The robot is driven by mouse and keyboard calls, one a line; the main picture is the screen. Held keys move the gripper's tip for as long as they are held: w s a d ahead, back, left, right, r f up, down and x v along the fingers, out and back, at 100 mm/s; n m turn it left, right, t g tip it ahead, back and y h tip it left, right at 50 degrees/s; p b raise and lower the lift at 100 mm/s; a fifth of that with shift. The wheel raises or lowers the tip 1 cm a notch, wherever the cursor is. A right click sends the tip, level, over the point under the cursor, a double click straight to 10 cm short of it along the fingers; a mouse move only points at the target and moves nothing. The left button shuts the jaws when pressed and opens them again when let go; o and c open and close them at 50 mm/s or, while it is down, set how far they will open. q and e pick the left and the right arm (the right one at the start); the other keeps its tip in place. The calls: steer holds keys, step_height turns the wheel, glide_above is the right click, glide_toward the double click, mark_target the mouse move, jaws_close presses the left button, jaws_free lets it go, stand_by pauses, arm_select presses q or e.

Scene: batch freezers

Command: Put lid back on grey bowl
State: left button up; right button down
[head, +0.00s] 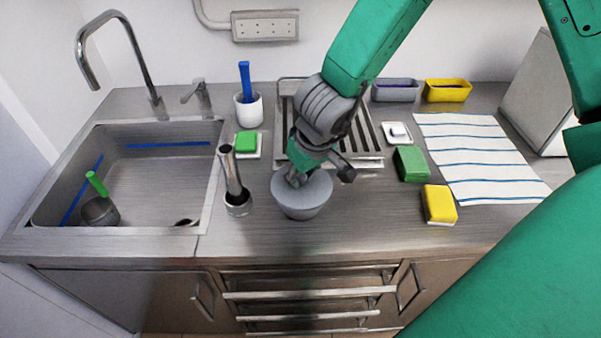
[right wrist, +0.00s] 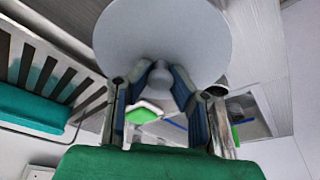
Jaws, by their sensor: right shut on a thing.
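The grey bowl (head: 302,209) stands on the steel counter, right of the metal cup. The round grey lid (head: 317,188) lies flat at the bowl's rim and covers its mouth; I cannot tell whether it is fully seated. My right gripper (head: 297,178) reaches down from above and is shut on the lid's knob. In the right wrist view the lid (right wrist: 165,30) fills the top as a pale disc, with its knob between the fingertips of my right gripper (right wrist: 161,75). The bowl is hidden behind the lid there. My left gripper is not in view.
A metal cup (head: 238,205) holding a cylindrical tool stands close left of the bowl. Behind is a slatted rack (head: 373,163). To the right are a green sponge (head: 411,164), a yellow sponge (head: 439,204) and a striped towel (head: 480,160). The sink (head: 160,180) is left.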

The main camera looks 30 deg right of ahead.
steer(key=shift+p, duration=0.45)
stand_by(0.5)
stand_by(0.3)
steer(key=c, duration=1.4)
jaws_free()
steer(key=o, duration=0.5)
step_height(320, 180, up, 5)
steer(key=p, duration=0.6)
steer(key=shift+f, duration=0.15)
steer(key=shift+r, duration=1.1)
